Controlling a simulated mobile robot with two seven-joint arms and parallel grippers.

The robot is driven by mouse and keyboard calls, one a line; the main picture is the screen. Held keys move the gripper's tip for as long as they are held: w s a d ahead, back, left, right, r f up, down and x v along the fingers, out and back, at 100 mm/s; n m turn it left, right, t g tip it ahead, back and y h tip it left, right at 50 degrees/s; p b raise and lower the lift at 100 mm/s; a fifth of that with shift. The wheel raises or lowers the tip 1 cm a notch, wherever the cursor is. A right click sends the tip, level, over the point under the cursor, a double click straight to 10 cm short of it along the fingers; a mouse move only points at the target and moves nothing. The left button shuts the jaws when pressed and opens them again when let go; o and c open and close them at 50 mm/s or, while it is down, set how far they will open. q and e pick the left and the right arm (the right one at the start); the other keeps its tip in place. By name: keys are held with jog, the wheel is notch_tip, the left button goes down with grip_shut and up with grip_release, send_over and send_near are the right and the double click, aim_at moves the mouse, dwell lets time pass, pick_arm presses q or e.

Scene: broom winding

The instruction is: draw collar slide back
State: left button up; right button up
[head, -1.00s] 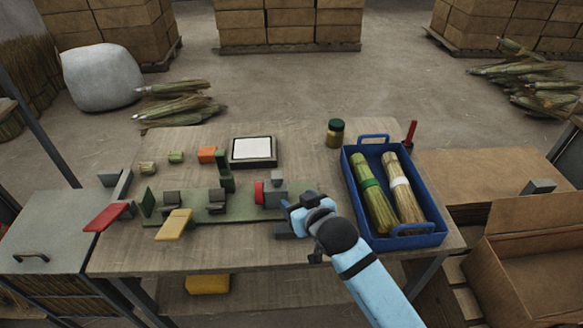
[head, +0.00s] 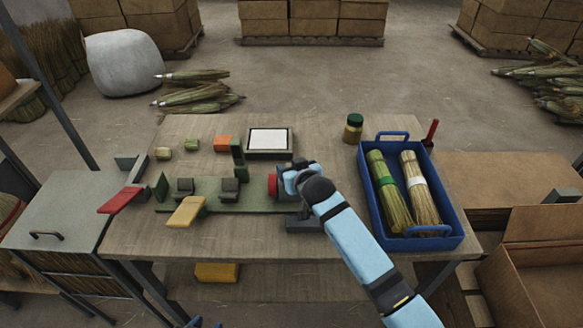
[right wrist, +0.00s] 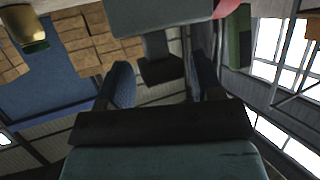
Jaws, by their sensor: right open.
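A green fixture rail (head: 228,208) lies along the front of the wooden table. At its right end is a red collar (head: 272,185), with its slide block mostly hidden behind my right gripper (head: 288,180). In the right wrist view, my two dark blue fingers stand apart with the right gripper (right wrist: 163,85) open. A dark grip-like piece (right wrist: 160,70) shows between them, below a grey-green block (right wrist: 160,18). I cannot tell whether the fingers touch it. A small blue piece shows at the bottom edge of the head view, too little to identify; my left gripper is not seen.
Dark clamp blocks (head: 229,189) and a yellow lever (head: 187,212) sit on the rail, left of the collar. A red lever (head: 120,200) is farther left. A blue tray (head: 456,238) with two brooms stands right of my arm. A jar (head: 353,128) stands behind.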

jog(key=shift+w+a+f, duration=0.15)
jog(key=shift+w, duration=0.25)
grip_shut()
jog(key=d+p, duration=0.2)
jog(key=d, duration=0.2)
jog(key=shift+d, duration=0.1)
jog(key=shift+c, duration=0.7)
grip_release()
jog(key=shift+o, duration=0.7)
jog(key=shift+d, duration=0.15)
